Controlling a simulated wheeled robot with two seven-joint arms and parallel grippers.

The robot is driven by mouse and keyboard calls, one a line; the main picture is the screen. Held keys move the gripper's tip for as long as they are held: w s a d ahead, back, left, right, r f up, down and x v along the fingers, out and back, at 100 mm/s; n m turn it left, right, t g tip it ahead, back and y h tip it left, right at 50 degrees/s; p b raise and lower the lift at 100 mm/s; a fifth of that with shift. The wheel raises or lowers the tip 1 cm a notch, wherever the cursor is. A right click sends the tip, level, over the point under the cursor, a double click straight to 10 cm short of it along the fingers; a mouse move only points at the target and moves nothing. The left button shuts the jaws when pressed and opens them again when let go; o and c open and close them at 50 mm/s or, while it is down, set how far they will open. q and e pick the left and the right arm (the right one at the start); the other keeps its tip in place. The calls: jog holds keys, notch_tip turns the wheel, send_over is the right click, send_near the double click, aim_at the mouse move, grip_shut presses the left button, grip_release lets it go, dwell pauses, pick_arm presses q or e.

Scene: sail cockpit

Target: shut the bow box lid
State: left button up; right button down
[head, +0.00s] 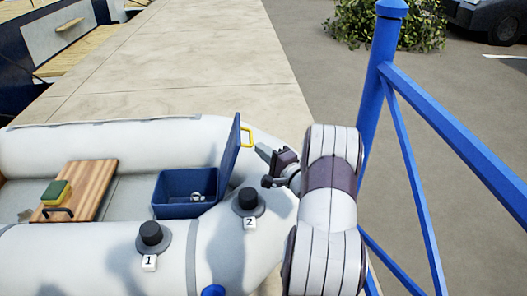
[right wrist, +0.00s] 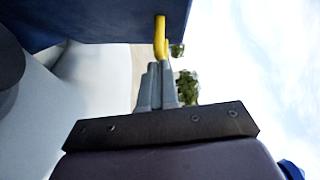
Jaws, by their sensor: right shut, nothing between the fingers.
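The blue bow box (head: 172,205) sits in the bow of the grey inflatable boat with its lid (head: 231,145) standing up, tilted slightly outward, on its right side. A yellow handle (head: 247,136) is on the lid's outer face. My right gripper (head: 262,153) is just right of the lid, below the handle, its fingers shut and empty. In the right wrist view the shut fingers (right wrist: 158,70) point toward the yellow handle (right wrist: 160,38), with the blue lid (right wrist: 95,20) above. I cannot tell whether they touch it. My left gripper is not in view.
A small metal item (head: 197,197) lies in the box. Black caps marked 1 (head: 151,234) and 2 (head: 247,199) stand on the boat's tube (head: 205,255). A wooden board (head: 88,183) with a sponge (head: 56,193) lies left. A blue railing (head: 375,95) rises right of my arm.

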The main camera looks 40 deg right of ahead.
jog(key=shift+w+a+r+p, duration=0.25)
jog(key=shift+r+p, duration=0.15)
jog(key=shift+p, duration=0.2)
jog(key=w+a+r+n+g+h+p, duration=0.1)
jog(key=w+a+r+n+g+p, duration=0.2)
jog(key=w+a+p, duration=0.4)
jog(key=w+a+n+g+h+p, duration=0.1)
jog(key=w+a+n+g+p, duration=0.35)
jog(key=a, duration=0.45)
jog(key=w+a+f+n+g+h+p, duration=0.1)
jog(key=w+a+f+n+h+p, duration=0.1)
jog(key=w+a+f, duration=0.5)
notch_tip(320, 180, down, 5)
jog(key=a+n+h, duration=0.1)
jog(key=a, duration=0.1)
jog(key=shift+w+a+n+g+p, duration=0.3)
jog(key=shift+a+n+g, duration=0.05)
jog(key=shift+a, duration=0.05)
